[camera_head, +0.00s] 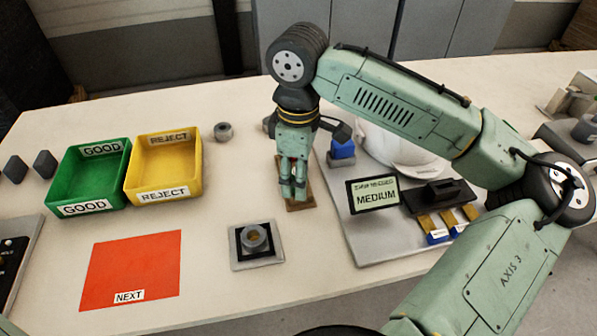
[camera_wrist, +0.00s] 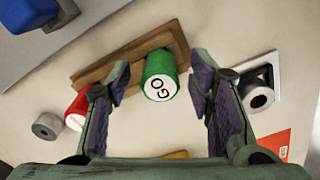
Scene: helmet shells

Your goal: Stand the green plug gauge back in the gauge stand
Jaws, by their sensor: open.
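The green plug gauge (camera_wrist: 159,72), marked GO on its end face, is between the fingers of my gripper (camera_wrist: 158,80) in the wrist view. The jaws are open, with gaps on both sides of it. The wooden gauge stand (camera_wrist: 95,77) runs behind the gauge; I cannot tell whether the gauge is seated in it. A red gauge (camera_wrist: 76,108) with a white end face shows at the left, partly behind a finger. In the head view, my gripper (camera_head: 291,190) points down over the wooden stand (camera_head: 303,203) and hides the green gauge.
A grey ring (camera_head: 223,132) is also in the wrist view (camera_wrist: 47,125). A square fixture (camera_head: 256,243) holds another ring. Green GOOD (camera_head: 90,176) and yellow REJECT (camera_head: 163,168) bins are left. A grey board with a MEDIUM sign (camera_head: 374,194) and white helmet (camera_head: 395,147) is right.

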